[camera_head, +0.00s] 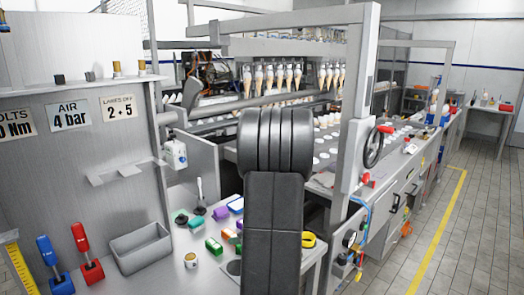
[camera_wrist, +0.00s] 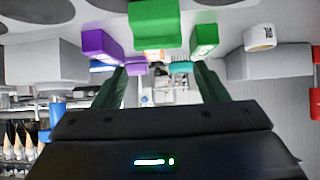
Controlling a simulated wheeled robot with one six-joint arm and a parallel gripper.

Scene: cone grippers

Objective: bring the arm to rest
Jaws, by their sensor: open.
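My arm rises dark in the middle of the head view and covers part of the bench and machine behind it. My gripper is hidden behind it there. In the wrist view my gripper (camera_wrist: 159,72) has its two dark fingers spread wide apart. No object is held between them; only a distant background shows in the gap. The wrist picture appears upside down, with the bench top along its upper edge.
The bench holds a green block (camera_head: 214,246), a purple block (camera_head: 221,213), a white roll (camera_head: 191,260), a grey bin (camera_head: 140,246) and red (camera_head: 88,255) and blue levers (camera_head: 54,268). The cone machine's handwheel (camera_head: 373,147) stands right. Floor (camera_head: 470,230) is clear at far right.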

